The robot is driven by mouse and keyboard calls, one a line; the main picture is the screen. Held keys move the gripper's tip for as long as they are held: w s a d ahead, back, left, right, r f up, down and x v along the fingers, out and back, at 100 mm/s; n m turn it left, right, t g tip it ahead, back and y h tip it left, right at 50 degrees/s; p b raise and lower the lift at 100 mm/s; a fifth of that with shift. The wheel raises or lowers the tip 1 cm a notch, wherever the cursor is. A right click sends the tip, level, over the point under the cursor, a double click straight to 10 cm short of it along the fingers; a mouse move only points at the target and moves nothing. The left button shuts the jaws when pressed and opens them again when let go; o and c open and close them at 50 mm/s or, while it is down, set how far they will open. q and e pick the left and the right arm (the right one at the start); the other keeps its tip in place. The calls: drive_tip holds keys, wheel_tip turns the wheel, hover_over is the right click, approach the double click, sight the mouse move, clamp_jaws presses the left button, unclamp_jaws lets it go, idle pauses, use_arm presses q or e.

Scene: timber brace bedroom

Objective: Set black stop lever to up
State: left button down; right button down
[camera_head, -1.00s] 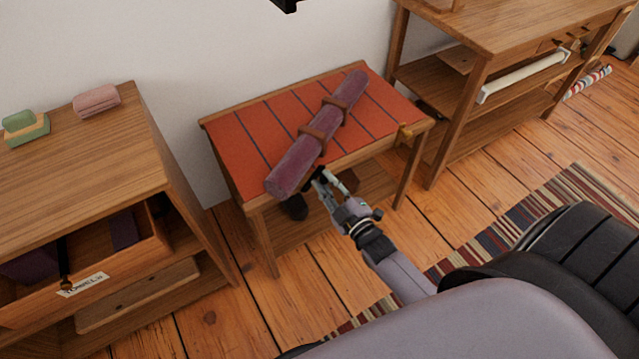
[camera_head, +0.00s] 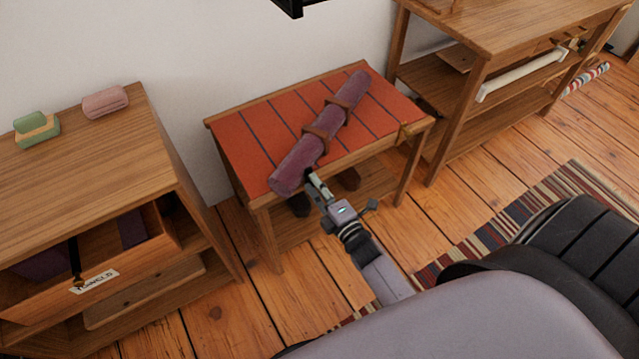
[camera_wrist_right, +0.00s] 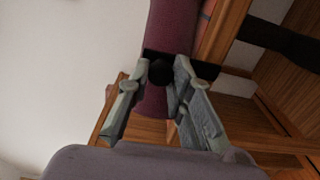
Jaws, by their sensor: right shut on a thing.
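The black stop lever (camera_wrist_right: 160,72) shows as a dark rounded end between my right fingertips in the right wrist view. It sits at the front edge of the small table (camera_head: 240,150) with the striped orange top. My right gripper (camera_head: 312,178) reaches up to that edge from the front, and it also shows in the right wrist view (camera_wrist_right: 162,80). Its fingers are shut on the lever's end. The fingers hide most of the lever in the head view, so I cannot tell its exact angle. My left gripper is not in view.
A purple roll with brown straps (camera_head: 318,133) lies across the tabletop, close above the gripper. A tan wooden fitting (camera_head: 408,130) is at the table's right end. A cabinet with an open drawer (camera_head: 98,283) stands left, a wooden desk (camera_head: 500,30) right. Dark objects sit below the tabletop.

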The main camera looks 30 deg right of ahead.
drive_tip(key=shift+a, duration=0.1)
idle(0.4)
drive_tip(key=c, duration=1.4)
unclamp_jaws()
drive_tip(key=shift+c, duration=0.2)
drive_tip(key=shift+s, duration=0.1)
drive_tip(key=s, duration=1.1)
drive_tip(key=shift+s+d, duration=0.25)
drive_tip(key=shift+s, duration=0.15)
